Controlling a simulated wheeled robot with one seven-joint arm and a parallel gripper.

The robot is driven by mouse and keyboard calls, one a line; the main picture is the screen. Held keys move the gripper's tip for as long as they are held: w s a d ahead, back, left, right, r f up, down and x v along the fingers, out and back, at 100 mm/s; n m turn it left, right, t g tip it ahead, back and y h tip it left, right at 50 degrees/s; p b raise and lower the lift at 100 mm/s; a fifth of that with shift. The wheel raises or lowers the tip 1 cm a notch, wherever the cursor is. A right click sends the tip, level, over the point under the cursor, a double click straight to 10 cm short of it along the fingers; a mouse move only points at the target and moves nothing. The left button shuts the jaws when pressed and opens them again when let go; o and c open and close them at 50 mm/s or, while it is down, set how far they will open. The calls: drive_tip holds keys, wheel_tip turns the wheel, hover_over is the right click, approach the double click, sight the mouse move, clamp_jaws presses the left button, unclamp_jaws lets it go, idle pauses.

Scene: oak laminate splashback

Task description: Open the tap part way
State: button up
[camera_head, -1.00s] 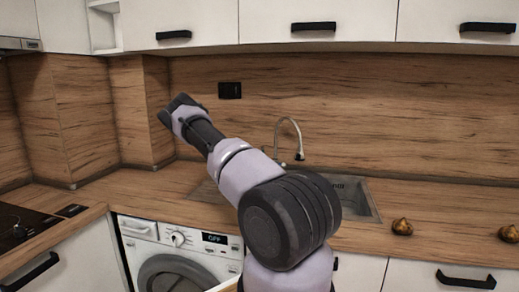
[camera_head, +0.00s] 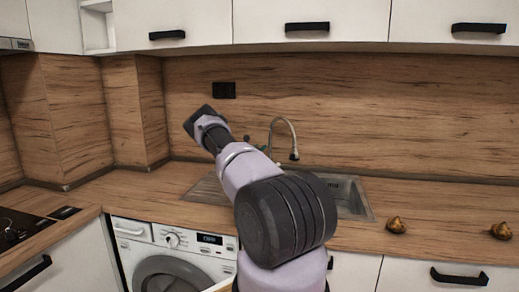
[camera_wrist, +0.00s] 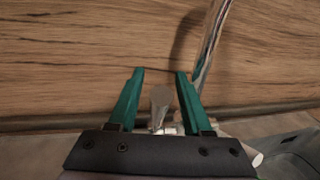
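The chrome tap (camera_head: 290,130) stands behind the sink, its curved spout ending in a dark tip. In the wrist view part of its shiny pipe (camera_wrist: 211,45) rises just right of my right finger. My gripper (camera_wrist: 160,73) has two green fingers, open and apart. A short round metal piece (camera_wrist: 160,96), seemingly the tap's handle, shows between the fingers; I cannot tell whether either finger touches it. In the head view my gripper's dark end (camera_head: 198,120) appears left of the tap, and the tap's base is largely hidden by my arm.
The sink (camera_head: 352,199) is set in the wooden worktop (camera_head: 440,210), partly behind my arm. Two brown onion-like items (camera_head: 396,225) lie to the right. A black socket (camera_head: 224,90) is on the splashback (camera_head: 400,110). A washing machine (camera_head: 170,255) is below.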

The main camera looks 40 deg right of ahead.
clamp_jaws()
idle(1.3)
